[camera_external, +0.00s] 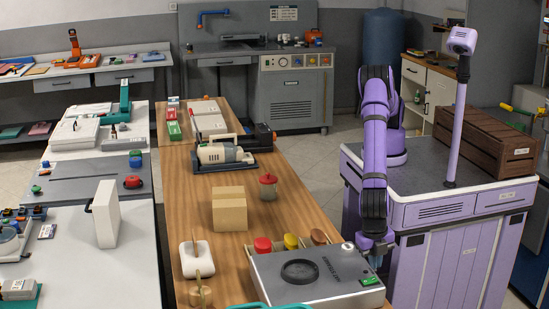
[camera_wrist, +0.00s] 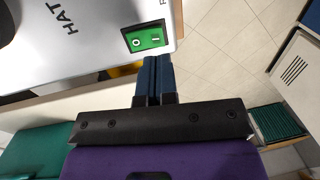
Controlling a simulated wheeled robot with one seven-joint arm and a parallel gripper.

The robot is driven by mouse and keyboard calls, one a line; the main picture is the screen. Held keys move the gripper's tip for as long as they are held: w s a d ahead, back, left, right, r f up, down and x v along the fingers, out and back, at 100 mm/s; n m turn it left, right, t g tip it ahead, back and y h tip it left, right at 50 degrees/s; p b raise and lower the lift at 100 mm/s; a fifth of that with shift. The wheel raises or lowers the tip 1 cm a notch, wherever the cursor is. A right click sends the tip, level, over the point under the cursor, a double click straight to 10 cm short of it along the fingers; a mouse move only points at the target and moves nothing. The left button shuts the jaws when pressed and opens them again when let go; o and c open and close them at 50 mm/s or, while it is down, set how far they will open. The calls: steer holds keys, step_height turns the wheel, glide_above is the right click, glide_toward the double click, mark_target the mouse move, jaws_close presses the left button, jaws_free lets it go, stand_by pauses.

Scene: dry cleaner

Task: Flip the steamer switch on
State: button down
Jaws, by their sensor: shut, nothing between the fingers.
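The hat steamer (camera_external: 330,288) is a light grey box with a dark round opening on top, at the front right of the wooden table. Its switch (camera_external: 369,281) is a green rocker in a dark frame near the steamer's right corner. My gripper (camera_external: 376,262) is shut and empty, pointing down beside the switch. In the wrist view, its blue fingertips (camera_wrist: 158,60) are just short of the switch's I end; contact cannot be told.
Red, yellow and brown-topped containers (camera_external: 290,242) stand just behind the steamer. A wooden crate (camera_external: 497,140) is at the right.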

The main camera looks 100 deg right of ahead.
mark_target(371, 280)
steer(key=shift+s+f, duration=0.15)
steer(key=shift+f, duration=0.9)
steer(key=shift+s+f, duration=0.15)
steer(key=shift+f, duration=0.85)
steer(key=shift+s+f, duration=0.1)
steer(key=shift+f, duration=0.15)
steer(key=shift+w+r, duration=0.3)
steer(key=shift+w, duration=0.5)
steer(key=shift+r, duration=0.15)
step_height(371, 280, up, 14)
steer(key=s, duration=0.1)
steer(key=shift+s, duration=0.35)
